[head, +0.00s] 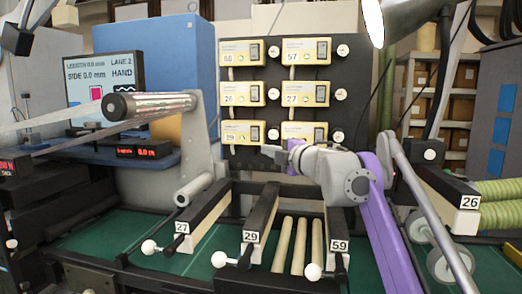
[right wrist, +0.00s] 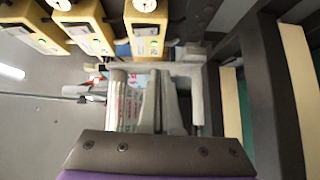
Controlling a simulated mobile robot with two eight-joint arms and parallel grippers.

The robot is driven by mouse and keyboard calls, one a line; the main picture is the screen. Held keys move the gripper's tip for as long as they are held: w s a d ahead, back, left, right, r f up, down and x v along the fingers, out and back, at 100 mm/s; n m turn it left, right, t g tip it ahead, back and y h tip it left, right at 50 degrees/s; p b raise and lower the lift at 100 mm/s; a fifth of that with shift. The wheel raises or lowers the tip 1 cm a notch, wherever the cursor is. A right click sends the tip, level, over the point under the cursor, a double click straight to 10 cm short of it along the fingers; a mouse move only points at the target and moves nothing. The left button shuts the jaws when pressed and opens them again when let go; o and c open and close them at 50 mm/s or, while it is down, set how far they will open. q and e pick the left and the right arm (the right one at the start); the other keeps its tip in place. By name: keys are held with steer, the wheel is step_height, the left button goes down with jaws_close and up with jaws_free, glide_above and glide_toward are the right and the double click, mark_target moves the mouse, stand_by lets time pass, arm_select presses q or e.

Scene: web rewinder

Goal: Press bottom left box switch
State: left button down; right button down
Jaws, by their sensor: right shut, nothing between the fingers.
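The bottom left box (head: 238,132) is a yellow box in the lowest row of a dark panel. It has a dark switch (head: 255,133) on its right part and a white round knob (head: 273,134) just beside it. My right gripper (head: 272,152) is shut and empty, just below and right of this box in the picture; I cannot tell the gap in depth. In the right wrist view its fingers (right wrist: 157,98) are together, with yellow boxes (right wrist: 145,28) beyond them at the top. Which of these is the bottom left box is unclear. My left gripper is not seen.
Several similar yellow boxes (head: 241,93) fill the panel. The bottom right box (head: 304,131) is just above my right wrist. Dark bars with white-knobbed levers (head: 219,259) stand below. A metal roller (head: 150,105) and a screen (head: 105,85) are at left.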

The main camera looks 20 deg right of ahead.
steer(key=s, duration=0.3)
steer(key=shift+s+d+f, duration=0.1)
steer(key=shift+s+d, duration=0.1)
steer(key=shift+d, duration=0.05)
steer(key=shift+w, duration=0.1)
